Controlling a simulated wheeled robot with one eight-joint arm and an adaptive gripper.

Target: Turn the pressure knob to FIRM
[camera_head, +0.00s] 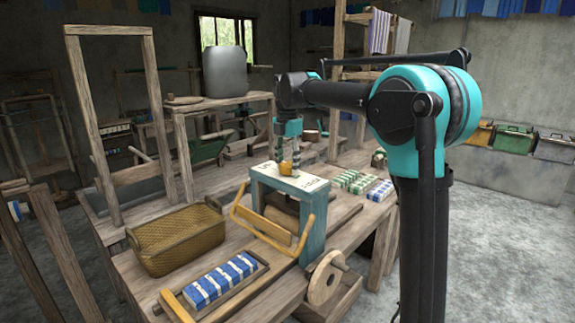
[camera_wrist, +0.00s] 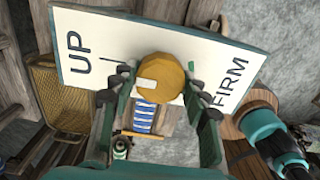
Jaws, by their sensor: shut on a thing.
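The pressure knob (camera_wrist: 165,72) is a round yellow-orange knob on a white plate (camera_wrist: 85,32) lettered UP at the left and FIRM at the right. A pale mark on the knob lies on its left side in the wrist view. My gripper (camera_wrist: 160,84) is shut on the knob, with a finger at each side. In the head view my gripper (camera_head: 288,154) points down onto the knob (camera_head: 286,169), on top of the teal press frame (camera_head: 309,225). The fingers hide part of the plate.
A woven basket (camera_head: 178,238) and a tray with blue-and-white cloth (camera_head: 222,281) stand on the bench left of the press. A yellow bar handle (camera_head: 262,233) and a wooden wheel (camera_head: 324,283) are at its front. Folded green and blue cloths (camera_head: 358,182) lie to the right.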

